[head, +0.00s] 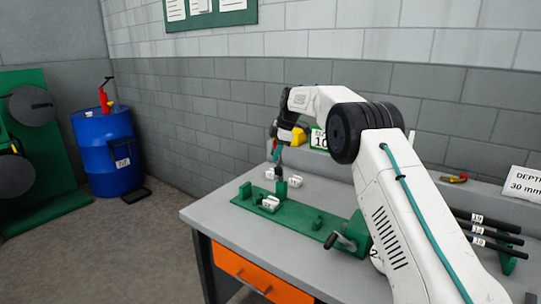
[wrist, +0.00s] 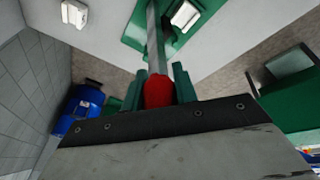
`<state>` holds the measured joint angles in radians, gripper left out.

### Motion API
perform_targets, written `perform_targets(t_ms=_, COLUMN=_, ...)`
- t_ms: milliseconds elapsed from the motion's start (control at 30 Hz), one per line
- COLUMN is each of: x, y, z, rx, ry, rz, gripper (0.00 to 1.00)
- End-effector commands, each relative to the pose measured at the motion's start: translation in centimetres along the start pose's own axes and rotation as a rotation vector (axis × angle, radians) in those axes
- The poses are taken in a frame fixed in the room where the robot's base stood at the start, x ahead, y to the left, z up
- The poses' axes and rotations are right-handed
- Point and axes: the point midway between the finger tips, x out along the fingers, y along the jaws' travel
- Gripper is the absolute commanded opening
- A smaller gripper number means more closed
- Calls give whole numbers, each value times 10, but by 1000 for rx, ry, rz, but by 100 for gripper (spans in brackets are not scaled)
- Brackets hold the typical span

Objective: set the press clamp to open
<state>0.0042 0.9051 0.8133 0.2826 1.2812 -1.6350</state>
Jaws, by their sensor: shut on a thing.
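The press clamp's green base plate (head: 300,218) lies on the grey workbench, with green blocks and a white piece (head: 270,203) on it. The plate also shows at the top of the wrist view (wrist: 135,38). My gripper (head: 278,150) is above its far left end. In the wrist view, my gripper (wrist: 160,90) is shut on the red knob (wrist: 158,92) of a grey lever (wrist: 152,38), which runs down toward the plate. In the head view the lever looks roughly upright, but it is small and partly hidden, so its exact angle cannot be told.
Other white pieces (head: 295,181) lie behind the plate. A black-handled crank (head: 335,240) sits at the plate's near end, beside my arm. Labelled black rods (head: 487,226) are at the right. A blue drum (head: 103,150) stands on the floor left of the bench.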

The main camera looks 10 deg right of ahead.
Motion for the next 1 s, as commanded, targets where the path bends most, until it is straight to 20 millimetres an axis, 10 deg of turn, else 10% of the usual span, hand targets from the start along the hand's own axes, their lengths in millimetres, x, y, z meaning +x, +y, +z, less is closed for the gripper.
perform_targets(t_ms=567, x=-4, y=2, z=11, rx=16, ry=20, rz=-12, gripper=0)
perform_targets(t_ms=600, x=-4, y=2, z=11, rx=17, ry=20, rz=-11, gripper=40)
perform_targets(t_ms=633, x=-4, y=2, z=11, rx=17, ry=19, rz=-12, gripper=48)
perform_targets(t_ms=1000, x=-8, y=2, z=6, rx=13, ry=20, rz=-16, gripper=50)
